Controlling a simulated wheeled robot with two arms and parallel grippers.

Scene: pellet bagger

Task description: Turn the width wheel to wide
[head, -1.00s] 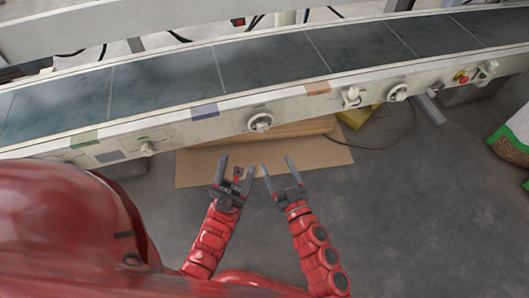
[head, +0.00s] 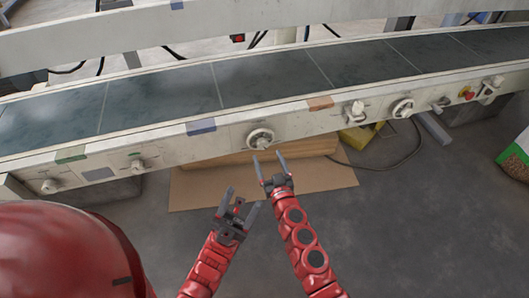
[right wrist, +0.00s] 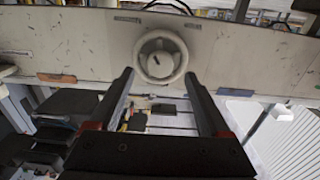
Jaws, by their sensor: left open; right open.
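A pale round handwheel with a raised hub (head: 260,138) sits on the front panel of the conveyor, between a blue and an orange patch. In the right wrist view the wheel (right wrist: 160,57) is straight ahead, with a dark mark on its hub. No readable label shows which setting it is at. My right gripper (head: 269,158) is open and empty, just in front of and below the wheel, its fingers pointing at it. In its wrist view the fingertips appear either side of the wheel's lower part; contact cannot be told. My left gripper (head: 243,199) is open and empty, lower and farther from the panel.
A second round wheel (head: 402,108), a white lever-like fitting (head: 354,112) and a red button (head: 467,94) are farther right on the panel. Small knobs (head: 137,166) are at left. Cardboard (head: 200,190) lies on the floor below.

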